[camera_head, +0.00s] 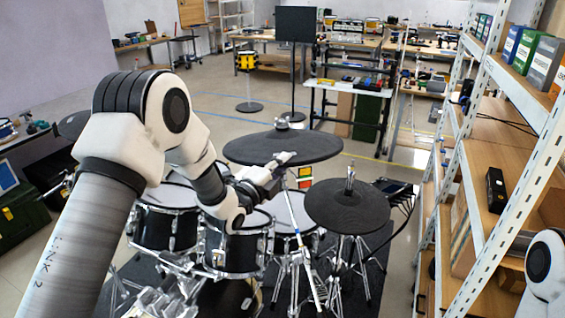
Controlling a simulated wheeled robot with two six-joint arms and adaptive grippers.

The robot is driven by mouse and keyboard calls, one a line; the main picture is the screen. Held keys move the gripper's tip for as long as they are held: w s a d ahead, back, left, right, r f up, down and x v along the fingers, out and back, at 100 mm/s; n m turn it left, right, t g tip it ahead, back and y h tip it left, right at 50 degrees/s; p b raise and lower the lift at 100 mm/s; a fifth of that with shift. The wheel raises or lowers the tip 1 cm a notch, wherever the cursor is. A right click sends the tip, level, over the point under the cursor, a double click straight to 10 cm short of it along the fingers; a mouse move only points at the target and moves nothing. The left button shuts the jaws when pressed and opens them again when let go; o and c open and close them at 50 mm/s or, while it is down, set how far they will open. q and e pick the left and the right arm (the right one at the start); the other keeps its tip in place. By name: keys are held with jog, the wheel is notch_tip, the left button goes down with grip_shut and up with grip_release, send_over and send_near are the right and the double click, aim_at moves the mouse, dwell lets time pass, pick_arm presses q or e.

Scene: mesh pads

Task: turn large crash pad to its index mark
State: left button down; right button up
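The large crash pad (250,149) is a wide black disc on a stand in the middle of the camera_head view, with a fitting at its centre top. My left arm comes in from the left, and my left gripper (287,158) is at the pad's near edge, its tip overlapping the rim in the picture. Whether it touches or grips the rim, and how far its fingers are apart, is too small to tell. I cannot make out an index mark on the pad. My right gripper is out of view; only a white part of my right arm shows at lower right.
A smaller black pad (347,210) stands right of and nearer than the crash pad. Drums (165,222) and metal stands crowd below my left arm. A small coloured panel (304,178) shows below the crash pad. A white shelf rack (470,200) borders the right side.

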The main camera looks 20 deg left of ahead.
pick_arm(q)
jog(key=shift+w+d+f+y+b, duration=0.1)
jog(key=shift+w+d+y+b, duration=0.05)
jog(key=shift+d+y+b, duration=0.35)
jog(key=shift+w+d+n+y+b, duration=0.2)
jog(key=shift+d+n+y+b, duration=0.25)
jog(key=shift+y, duration=0.25)
jog(key=shift+a, duration=0.1)
jog(key=c, duration=1.4)
grip_release()
jog(key=shift+c, duration=0.2)
jog(key=s+a, duration=0.2)
jog(key=s, duration=0.9)
jog(key=shift+s+f, duration=0.3)
jog(key=shift+s, duration=0.05)
